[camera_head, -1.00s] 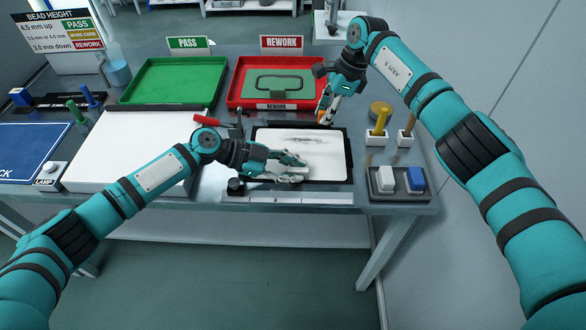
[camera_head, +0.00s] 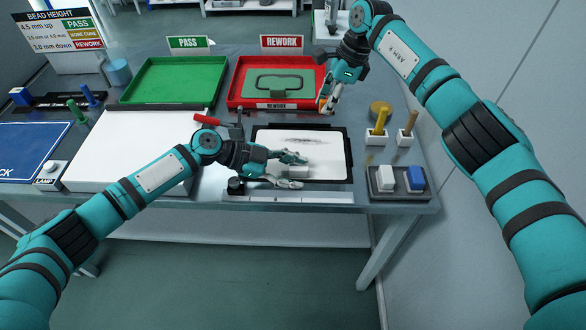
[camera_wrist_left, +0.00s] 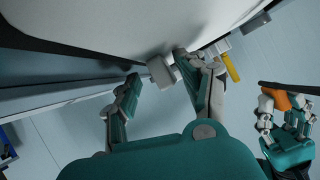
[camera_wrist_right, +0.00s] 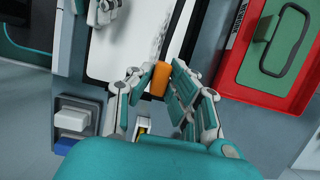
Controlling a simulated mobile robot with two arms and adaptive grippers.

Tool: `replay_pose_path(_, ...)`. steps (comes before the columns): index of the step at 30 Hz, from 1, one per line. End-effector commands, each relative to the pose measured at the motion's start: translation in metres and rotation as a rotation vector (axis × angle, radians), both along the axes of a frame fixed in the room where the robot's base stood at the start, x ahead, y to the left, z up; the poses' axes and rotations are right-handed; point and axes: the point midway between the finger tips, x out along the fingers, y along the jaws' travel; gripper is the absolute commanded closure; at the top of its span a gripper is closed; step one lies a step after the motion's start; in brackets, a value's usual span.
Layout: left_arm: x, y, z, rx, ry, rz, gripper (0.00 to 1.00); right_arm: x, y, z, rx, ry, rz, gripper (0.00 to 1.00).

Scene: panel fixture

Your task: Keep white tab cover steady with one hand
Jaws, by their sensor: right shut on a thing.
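A white panel (camera_head: 325,165) lies in a black frame on the bench, with a dark smudge across its upper part. A small pale block, apparently the white tab (camera_head: 298,172), is at its lower edge. My left gripper (camera_head: 298,168) is over this edge. In the left wrist view its fingers are apart on either side of the tab (camera_wrist_left: 162,72); the right-hand finger is close to it, contact unclear. My right gripper (camera_head: 326,104) is shut on an orange-handled tool (camera_wrist_right: 160,78), beyond the panel's upper right corner. The tool's dark end shows in the left wrist view.
A red tray (camera_head: 233,98) with a green piece and a green tray (camera_head: 128,97) stand behind. Yellow and brown-handled tools stand in holders (camera_head: 376,138) at right, above white and blue blocks (camera_head: 415,178). A red-handled clamp (camera_head: 208,120) is left of the panel.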

Motion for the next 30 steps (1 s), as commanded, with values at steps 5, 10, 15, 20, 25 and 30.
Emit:
replay_pose_path(5, 0.002, 0.003, -0.002, 0.004, -0.001, 0.008, 0.52, 0.0, 0.0, 0.0, 0.0, 0.0, 0.0, 1.0)
replay_pose_path(10, 0.003, 0.003, 0.0, 0.003, -0.002, 0.009, 0.52, 0.0, 0.0, 0.0, 0.0, 0.0, 0.0, 1.0)
replay_pose_path(15, 0.003, 0.002, 0.001, 0.001, -0.003, 0.009, 0.52, 0.0, 0.0, 0.0, 0.0, 0.0, 0.0, 1.0)
replay_pose_path(20, 0.003, 0.002, 0.002, -0.001, -0.004, 0.008, 0.52, 0.0, 0.0, 0.0, 0.0, 0.0, 0.0, 1.0)
replay_pose_path(25, 0.002, 0.012, 0.007, -0.003, -0.004, 0.009, 0.52, 0.0, 0.0, 0.0, 0.0, 0.0, 0.0, 1.0)
replay_pose_path(30, 0.0, 0.042, 0.021, -0.001, -0.004, 0.012, 0.52, 0.0, 0.0, 0.0, 0.0, 0.0, 0.0, 1.0)
